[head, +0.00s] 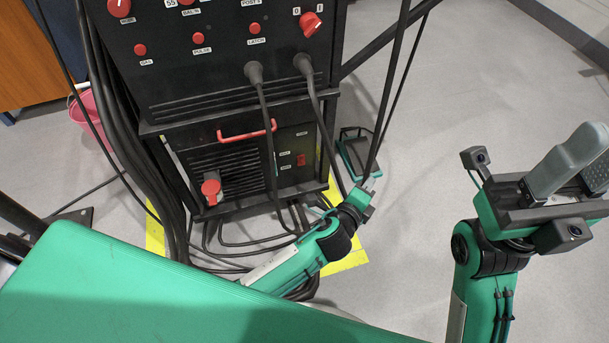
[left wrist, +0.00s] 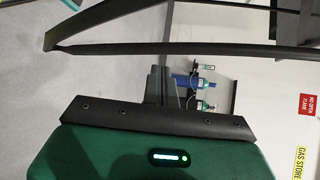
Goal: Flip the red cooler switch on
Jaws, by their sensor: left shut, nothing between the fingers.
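The black welding-type cabinet's lower unit (head: 240,165), with a vent grille, carries a small red switch (head: 300,160) on its right-hand panel. This looks like the cooler switch; its labels and position are too small to read. My left gripper (head: 370,184) is shut and empty, to the right of and a little below the switch, apart from it in the picture. My right gripper (head: 583,168) is at the far right, away from the cabinet, with its grey fingers apart and nothing seen between them. The left wrist view does not show the switch.
A red bar handle (head: 247,131) and a red cap (head: 211,188) sit on the lower unit. A red 0/I knob (head: 311,24) is above. Thick cables (head: 310,100) hang in front. A pink bucket (head: 92,118) stands left.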

